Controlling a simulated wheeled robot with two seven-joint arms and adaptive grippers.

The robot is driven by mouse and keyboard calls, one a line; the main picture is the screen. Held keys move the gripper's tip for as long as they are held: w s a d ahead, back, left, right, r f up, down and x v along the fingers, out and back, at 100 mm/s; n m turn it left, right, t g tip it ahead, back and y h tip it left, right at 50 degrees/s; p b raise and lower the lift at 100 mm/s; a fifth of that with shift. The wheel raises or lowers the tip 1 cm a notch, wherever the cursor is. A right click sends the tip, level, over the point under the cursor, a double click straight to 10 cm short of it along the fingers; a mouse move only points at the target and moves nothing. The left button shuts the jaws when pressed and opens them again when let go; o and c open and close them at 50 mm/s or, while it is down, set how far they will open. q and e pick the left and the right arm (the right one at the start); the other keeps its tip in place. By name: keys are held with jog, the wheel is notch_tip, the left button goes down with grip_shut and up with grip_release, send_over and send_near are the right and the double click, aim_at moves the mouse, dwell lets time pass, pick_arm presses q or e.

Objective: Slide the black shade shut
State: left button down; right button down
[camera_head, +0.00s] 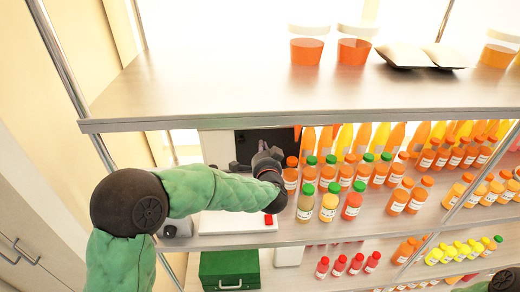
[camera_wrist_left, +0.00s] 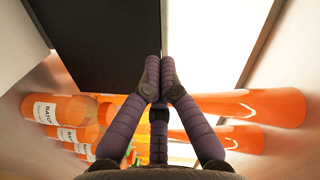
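The black shade (camera_head: 268,142) is a dark panel at the back of the upper shelf bay in the head view, partly hidden by my left gripper. In the left wrist view the shade (camera_wrist_left: 98,40) fills the upper left, with a bright white opening right of its edge. My left gripper (camera_head: 252,160) reaches in at the shade. Its purple fingers (camera_wrist_left: 160,76) are drawn together, with the tips at the shade's right edge. I cannot tell whether they touch it, and nothing shows held between them. My right gripper is out of view.
Rows of juice bottles (camera_head: 329,203) stand close to the right of my left gripper. A green case (camera_head: 229,268) sits below.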

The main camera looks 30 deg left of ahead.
aim_at(249, 134)
pick_arm(q)
jog(key=x, duration=0.6)
jog(key=shift+w+a+p, duration=0.25)
jog(key=shift+a+p, duration=0.05)
jog(key=shift+p, duration=0.05)
jog(key=a, duration=0.1)
jog(key=s+a+f, duration=0.1)
jog(key=a, duration=0.1)
jog(key=shift+s+f, duration=0.2)
jog(key=shift+f, duration=0.1)
jog(key=shift+a, duration=0.1)
jog(key=shift+f, duration=0.1)
jog(key=s+a+b, duration=0.1)
jog(key=s+a, duration=0.1)
jog(key=a, duration=0.1)
jog(key=s+a+b, duration=0.1)
jog(key=s+a, duration=0.1)
jog(key=a, duration=0.2)
jog(key=s+a+b, duration=0.1)
jog(key=s+a, duration=0.1)
jog(key=a, duration=0.1)
jog(key=shift+s+a+f, duration=0.1)
jog(key=shift+s+a, duration=0.25)
jog(key=shift+a, duration=0.05)
jog(key=shift+s+a, duration=0.1)
jog(key=shift+a, duration=0.15)
